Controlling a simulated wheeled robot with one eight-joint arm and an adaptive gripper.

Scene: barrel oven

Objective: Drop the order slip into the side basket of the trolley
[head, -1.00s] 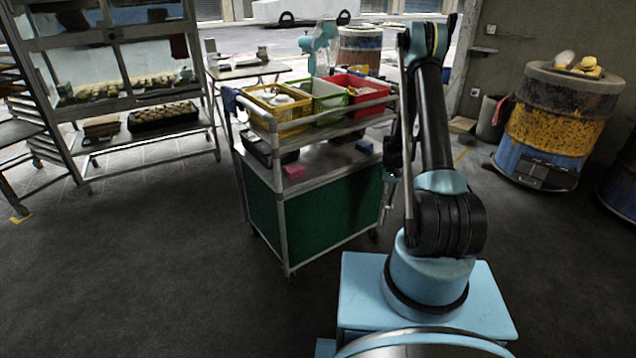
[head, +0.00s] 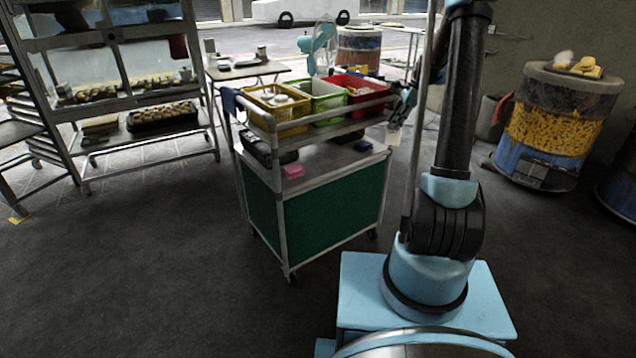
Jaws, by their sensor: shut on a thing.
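The trolley (head: 335,212) stands in the middle, with green side panels and a grey metal frame. On its top shelf are a yellow basket (head: 292,127), a green basket (head: 328,103) and a red basket (head: 372,103). I cannot make out a separate side basket. My gripper (head: 397,122) is small and dark at the trolley's right end, near the top rail. It is shut on a small pale piece, which looks like the order slip (head: 393,136), hanging below the fingers. Whether the slip touches the trolley, I cannot tell.
A pink block (head: 292,171) lies on the trolley's middle shelf. A shelf rack with trays (head: 163,117) stands at the left. A painted barrel (head: 555,128) stands at the right. The dark floor (head: 140,270) left of the trolley is clear.

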